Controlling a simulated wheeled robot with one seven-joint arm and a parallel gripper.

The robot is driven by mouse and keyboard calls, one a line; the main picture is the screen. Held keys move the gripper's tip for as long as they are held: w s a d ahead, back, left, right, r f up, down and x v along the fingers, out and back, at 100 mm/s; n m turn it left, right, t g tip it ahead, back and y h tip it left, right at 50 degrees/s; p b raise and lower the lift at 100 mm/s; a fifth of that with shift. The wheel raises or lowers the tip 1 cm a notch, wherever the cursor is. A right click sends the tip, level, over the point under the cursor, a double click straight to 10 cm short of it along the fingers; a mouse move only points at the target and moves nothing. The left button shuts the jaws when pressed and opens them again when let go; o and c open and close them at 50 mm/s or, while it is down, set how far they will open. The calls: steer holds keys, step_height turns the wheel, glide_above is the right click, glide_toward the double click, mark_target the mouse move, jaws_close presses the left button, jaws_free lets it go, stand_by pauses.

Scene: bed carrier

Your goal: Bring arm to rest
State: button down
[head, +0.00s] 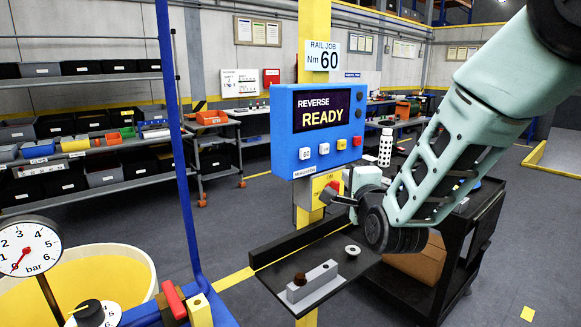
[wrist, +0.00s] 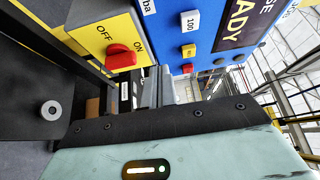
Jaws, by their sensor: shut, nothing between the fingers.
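My mint-green arm comes in from the upper right in the head view. My gripper (head: 330,196) has dark fingers, shut and empty, in front of the yellow switch box (head: 320,188). Whether the fingers touch the box is unclear. In the wrist view the yellow box (wrist: 106,40) shows a red knob (wrist: 122,56) between the OFF and ON labels. The knob's exact setting is hard to tell. Above the box, the blue control panel (head: 291,150) has a display (head: 322,108) reading REVERSE READY.
Below is a dark shelf (head: 330,292) with a grey block (head: 313,281) and a small round part (head: 352,250). A black cart (head: 462,262) holding a cardboard box stands at right. A blue post (head: 172,110) and a pressure gauge (head: 24,250) are at left.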

steer(key=s+a+f+n+g+y, duration=0.1)
steer(key=s+a+f+n+g, duration=0.35)
steer(key=s+n, duration=0.35)
steer(key=s+a+f+n+g+y, duration=0.25)
steer(key=s+n+g, duration=0.35)
steer(key=s, duration=0.4)
steer(key=s+d+f+n+g+h, duration=0.1)
steer(key=s+n, duration=0.4)
steer(key=s, duration=0.5)
steer(key=s+d+f+n+g+h, duration=0.2)
steer(key=s+d+n+g+h, duration=0.1)
steer(key=s, duration=0.7)
steer(key=d+n+g, duration=0.1)
steer(key=n+g, duration=0.1)
steer(key=g, duration=0.1)
steer(key=shift+s+d+n+h, duration=0.25)
steer(key=shift+d+n+h, duration=0.05)
steer(key=shift+d+h, duration=0.05)
steer(key=shift+w+d+g, duration=0.1)
steer(key=shift+g, duration=0.15)
